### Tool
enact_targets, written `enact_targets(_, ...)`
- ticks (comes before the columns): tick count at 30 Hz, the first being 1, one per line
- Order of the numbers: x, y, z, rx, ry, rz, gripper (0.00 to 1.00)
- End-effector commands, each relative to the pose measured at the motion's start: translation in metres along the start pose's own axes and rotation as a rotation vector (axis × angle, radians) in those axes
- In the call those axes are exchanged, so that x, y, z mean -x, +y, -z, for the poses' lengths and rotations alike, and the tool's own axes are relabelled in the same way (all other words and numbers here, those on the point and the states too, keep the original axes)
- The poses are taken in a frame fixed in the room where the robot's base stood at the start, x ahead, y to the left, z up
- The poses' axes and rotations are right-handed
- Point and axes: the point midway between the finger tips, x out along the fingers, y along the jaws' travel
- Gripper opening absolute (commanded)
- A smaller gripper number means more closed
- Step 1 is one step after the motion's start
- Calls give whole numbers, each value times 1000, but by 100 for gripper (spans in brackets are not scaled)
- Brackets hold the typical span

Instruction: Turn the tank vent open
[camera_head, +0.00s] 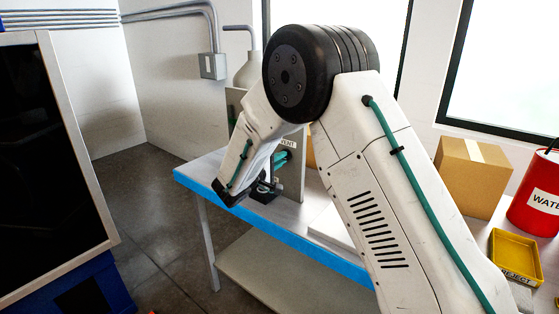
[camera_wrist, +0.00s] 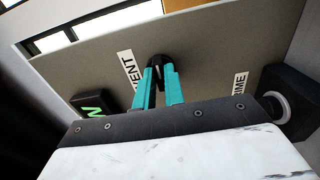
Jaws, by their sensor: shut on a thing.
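The tank vent's dark handle (camera_wrist: 157,60) sits on a grey upright panel (camera_wrist: 215,55), beside a white label reading VENT (camera_wrist: 131,70). My gripper (camera_wrist: 160,72) has its two teal fingers closed on this handle, one finger on each side. In the head view my gripper (camera_head: 281,161) is at the panel (camera_head: 293,186), just below the VENT label (camera_head: 287,143). My arm and the fingers hide much of the handle, and how far it is turned cannot be told.
A small display with green marks (camera_wrist: 94,107) is left of the handle. A PRIME label (camera_wrist: 239,84) and a dark block with a round pale part (camera_wrist: 280,107) are right. The blue-edged table (camera_head: 300,247) also holds a cardboard box (camera_head: 468,177), red container (camera_head: 537,197) and yellow REJECT tray (camera_head: 515,255).

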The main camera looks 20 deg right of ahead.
Motion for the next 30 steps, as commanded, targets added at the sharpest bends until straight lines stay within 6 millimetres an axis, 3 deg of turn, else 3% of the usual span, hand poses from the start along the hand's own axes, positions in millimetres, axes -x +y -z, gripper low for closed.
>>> enact_targets(12, 1, -2, 0, -3, 0, 3, 0)
enact_targets(13, 1, -2, 0, -4, 0, 3, 20)
enact_targets(15, 1, -2, 0, -4, 0, 2, 33)
enact_targets(24, 2, -1, 0, -4, 0, 1, 33)
enact_targets(30, 30, 0, 0, -5, 3, 1, 33)
